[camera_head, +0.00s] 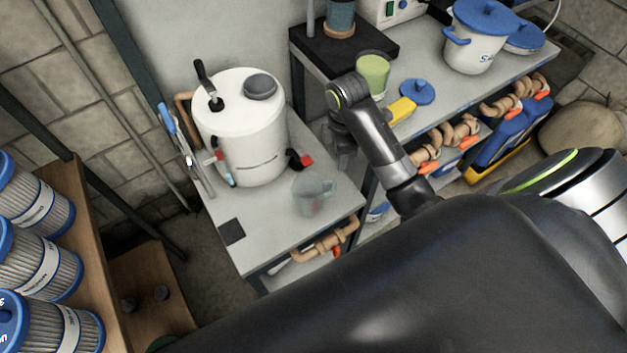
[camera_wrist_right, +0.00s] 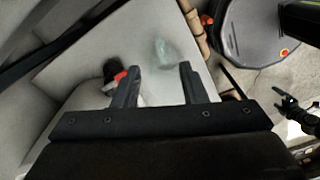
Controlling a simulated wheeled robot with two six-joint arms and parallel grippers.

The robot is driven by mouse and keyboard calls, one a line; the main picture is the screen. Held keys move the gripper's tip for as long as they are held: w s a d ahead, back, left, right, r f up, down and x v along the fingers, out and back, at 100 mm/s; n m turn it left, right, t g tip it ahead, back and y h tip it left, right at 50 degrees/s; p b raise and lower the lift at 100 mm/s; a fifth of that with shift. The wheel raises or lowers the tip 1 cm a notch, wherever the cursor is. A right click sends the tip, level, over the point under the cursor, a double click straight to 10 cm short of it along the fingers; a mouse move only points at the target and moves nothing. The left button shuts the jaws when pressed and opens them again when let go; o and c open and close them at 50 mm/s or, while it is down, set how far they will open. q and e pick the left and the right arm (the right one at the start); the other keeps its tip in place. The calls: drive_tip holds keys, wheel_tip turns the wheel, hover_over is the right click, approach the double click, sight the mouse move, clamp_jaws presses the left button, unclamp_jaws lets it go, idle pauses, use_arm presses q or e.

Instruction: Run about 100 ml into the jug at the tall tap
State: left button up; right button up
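A clear, see-through jug (camera_head: 313,192) stands on the pale bench (camera_head: 262,232), to the right of a white tank (camera_head: 243,135). A black tap with a red part (camera_head: 299,160) sticks out of the tank's right side, near the jug. A smaller red-handled tap (camera_head: 214,156) is on its left; I cannot tell which is the tall one. My right gripper (camera_head: 342,143) is above the bench, behind the jug. In the right wrist view its fingers (camera_wrist_right: 158,68) are apart and empty. The jug (camera_wrist_right: 167,50) shows beyond them, blurred. My left gripper is not in view.
Filter cartridges (camera_head: 40,262) stand on wooden shelving at left. The bench front is mostly clear.

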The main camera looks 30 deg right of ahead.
sight(334, 181)
wheel_tip(334, 181, down, 11)
drive_tip(key=shift+a+r+b, duration=0.1)
drive_tip(key=shift+b, duration=0.4)
drive_tip(key=shift+w+a+f, duration=0.1)
drive_tip(key=shift+f, duration=1.4)
drive_tip(key=shift+w+a+f, duration=0.1)
drive_tip(key=shift+f, duration=1.4)
clamp_jaws()
